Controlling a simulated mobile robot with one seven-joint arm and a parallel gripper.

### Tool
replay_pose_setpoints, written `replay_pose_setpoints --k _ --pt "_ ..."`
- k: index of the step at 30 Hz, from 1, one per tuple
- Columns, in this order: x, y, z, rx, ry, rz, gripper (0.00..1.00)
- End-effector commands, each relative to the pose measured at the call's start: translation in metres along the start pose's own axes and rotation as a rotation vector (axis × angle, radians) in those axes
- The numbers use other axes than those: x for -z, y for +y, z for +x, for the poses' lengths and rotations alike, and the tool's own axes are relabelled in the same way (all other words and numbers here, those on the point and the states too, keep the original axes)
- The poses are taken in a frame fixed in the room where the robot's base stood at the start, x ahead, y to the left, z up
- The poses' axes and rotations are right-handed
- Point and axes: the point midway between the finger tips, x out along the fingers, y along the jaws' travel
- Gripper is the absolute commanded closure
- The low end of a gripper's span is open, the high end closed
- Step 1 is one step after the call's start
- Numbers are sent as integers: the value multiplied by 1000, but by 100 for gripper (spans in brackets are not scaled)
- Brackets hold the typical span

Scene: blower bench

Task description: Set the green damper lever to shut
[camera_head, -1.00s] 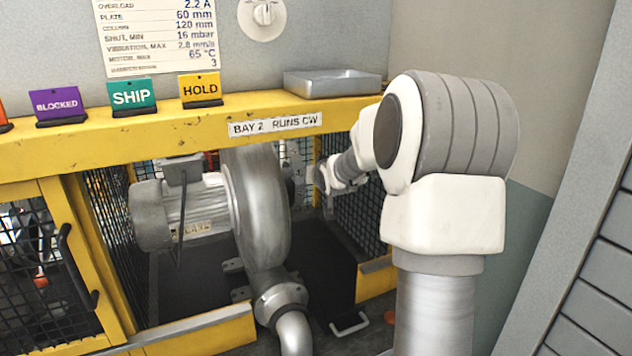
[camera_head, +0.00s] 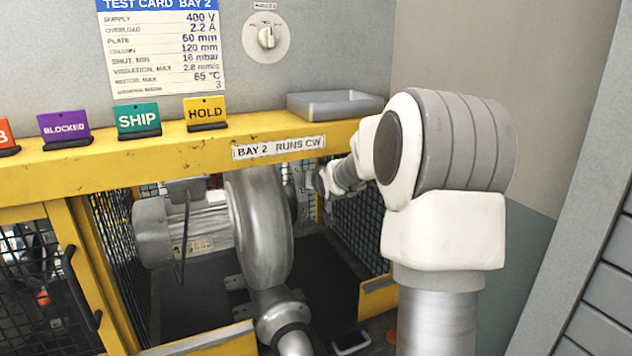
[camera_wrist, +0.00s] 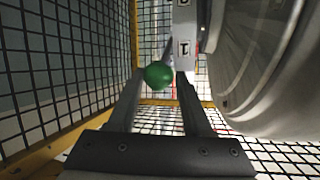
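The green lever knob (camera_wrist: 158,75) shows in the wrist view as a round ball near the upper middle. My gripper (camera_wrist: 160,84) has its two fingers apart, with the knob between their tips in the picture. The knob lies close to the left fingertip; I cannot tell whether they touch. A white plate marked 1 (camera_wrist: 184,47) stands just right of the knob; a second mark above it is cut off. The lever's arm is not clear. In the head view my arm reaches behind the blower (camera_head: 262,225), and the gripper and knob are hidden.
The grey blower casing (camera_wrist: 265,70) fills the right of the wrist view. Black mesh (camera_wrist: 60,70) walls the left side. In the head view a yellow beam (camera_head: 180,155) crosses above the bay, and a grey tray (camera_head: 335,104) sits on it.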

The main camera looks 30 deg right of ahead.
Motion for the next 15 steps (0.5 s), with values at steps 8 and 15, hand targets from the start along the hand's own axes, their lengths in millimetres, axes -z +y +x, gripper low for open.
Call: replay_pose_setpoints --k 8,15 --pt "-3 1 0 -2 -7 1 30" --pt "-3 2 -7 -4 -8 1 30"
